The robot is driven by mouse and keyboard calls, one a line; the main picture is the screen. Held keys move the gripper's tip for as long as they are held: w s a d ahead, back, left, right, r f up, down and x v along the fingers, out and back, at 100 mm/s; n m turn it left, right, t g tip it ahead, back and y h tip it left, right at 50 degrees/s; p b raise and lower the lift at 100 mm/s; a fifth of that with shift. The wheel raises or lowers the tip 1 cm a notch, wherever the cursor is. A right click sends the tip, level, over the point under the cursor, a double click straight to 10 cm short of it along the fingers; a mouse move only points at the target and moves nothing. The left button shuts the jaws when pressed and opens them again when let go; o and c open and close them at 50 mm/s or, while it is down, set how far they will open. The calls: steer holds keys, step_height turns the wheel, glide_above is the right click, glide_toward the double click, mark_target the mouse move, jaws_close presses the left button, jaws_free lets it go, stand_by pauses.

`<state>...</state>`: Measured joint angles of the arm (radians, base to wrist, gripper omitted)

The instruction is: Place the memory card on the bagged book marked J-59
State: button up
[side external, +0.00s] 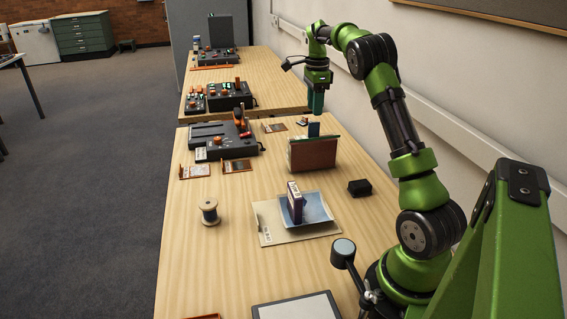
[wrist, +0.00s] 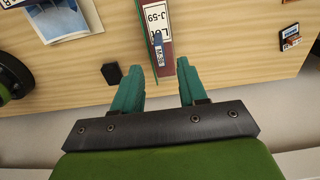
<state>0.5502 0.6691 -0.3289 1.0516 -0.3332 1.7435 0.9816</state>
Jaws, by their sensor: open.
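The bagged book marked J-59 (side external: 312,155) stands upright on the table, reddish-brown with a green edge. In the wrist view its narrow dark-red top face (wrist: 165,60) carries a white label reading "Lot J-59". A small blue memory card (side external: 313,130) shows at the book's top edge. In the wrist view the card (wrist: 159,47) lies over the lower part of the label and appears to rest on the book. My gripper (side external: 316,109) is open and empty above the book, its green fingers (wrist: 160,72) to either side of the book's near end and apart from the card.
A small black block (side external: 359,187) lies right of the book. Nearer, a dark upright item (side external: 294,203) stands on a blue sheet and folder. A thread spool (side external: 209,212) stands left. A small dark item (wrist: 290,38) lies apart. Grey devices (side external: 222,141) stand farther back.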

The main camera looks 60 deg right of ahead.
step_height(320, 180, up, 4)
steer(key=shift+f, duration=0.1)
steer(key=s+a+r+n+t, duration=0.15)
steer(key=a+n, duration=0.25)
steer(key=a, duration=0.4)
steer(key=s+a+r+n+t, duration=0.1)
steer(key=a+r+n, duration=0.25)
steer(key=a, duration=0.35)
steer(key=s+a+r+n+t, duration=0.1)
steer(key=a+r+n+t, duration=0.1)
steer(key=a+n, duration=0.45)
steer(key=s+a+f+n+t+y, duration=0.1)
steer(key=s+a+f+n, duration=0.2)
steer(key=s+a, duration=0.3)
steer(key=s+a+f+n+t+y, duration=0.1)
steer(key=s+a+f+n, duration=0.2)
steer(key=s+a+n, duration=0.3)
steer(key=a, duration=0.4)
steer(key=shift+a+f+t, duration=0.2)
steer(key=shift+f+t, duration=0.1)
steer(key=shift+t, duration=0.05)
